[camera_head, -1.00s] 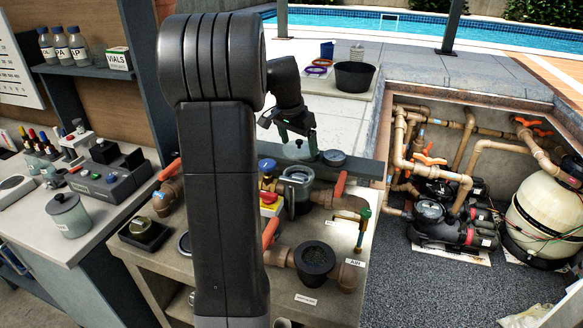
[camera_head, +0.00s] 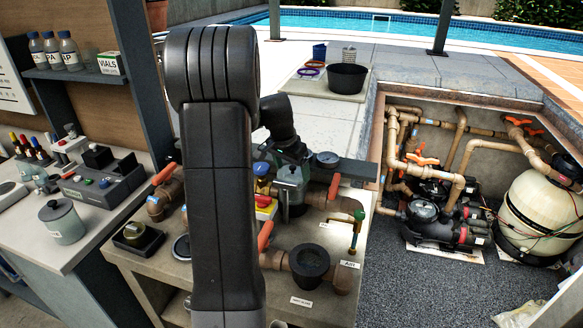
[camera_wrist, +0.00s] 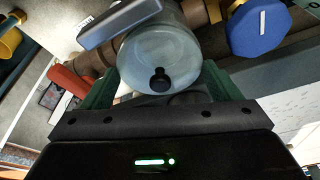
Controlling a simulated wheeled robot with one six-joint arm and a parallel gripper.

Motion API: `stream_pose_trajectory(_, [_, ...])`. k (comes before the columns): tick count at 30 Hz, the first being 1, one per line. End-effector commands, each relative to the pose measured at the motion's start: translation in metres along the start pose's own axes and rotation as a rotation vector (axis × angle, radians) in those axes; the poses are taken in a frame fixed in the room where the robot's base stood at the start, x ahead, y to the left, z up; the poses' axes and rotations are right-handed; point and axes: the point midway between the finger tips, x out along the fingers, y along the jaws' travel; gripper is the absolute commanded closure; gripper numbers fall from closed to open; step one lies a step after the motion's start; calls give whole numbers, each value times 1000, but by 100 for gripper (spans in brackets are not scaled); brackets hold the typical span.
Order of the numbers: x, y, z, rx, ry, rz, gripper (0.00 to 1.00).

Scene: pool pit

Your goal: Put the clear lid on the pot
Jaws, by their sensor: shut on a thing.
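My gripper (camera_head: 291,162) is shut on the clear lid (camera_head: 290,174), directly over the pump's pot (camera_head: 291,196) on the stone bench. In the wrist view the lid (camera_wrist: 158,50) is a round, see-through disc with a dark knob, between the two green fingers of my gripper (camera_wrist: 158,82). The lid looks roughly level and lined up over the pot's mouth. The fingers and lid hide the rim, so I cannot tell whether the lid touches it.
An orange-handled valve (camera_head: 333,188) stands close on the right, and a blue-knobbed valve (camera_head: 262,172) close on the left. A dark open cup (camera_head: 310,262) is in front. A lidded grey jar (camera_head: 62,220) stands on the left counter.

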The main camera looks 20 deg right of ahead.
Motion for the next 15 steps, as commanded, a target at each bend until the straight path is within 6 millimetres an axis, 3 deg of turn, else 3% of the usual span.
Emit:
stream_pose_trajectory(4, [6, 0, 2, 0, 0, 0, 40])
stream_pose_trajectory(5, [6, 0, 2, 0, 0, 0, 15])
stream_pose_trajectory(7, [4, 0, 1, 0, 0, 0, 1])
stream_pose_trajectory(15, [3, 0, 1, 0, 0, 0, 0])
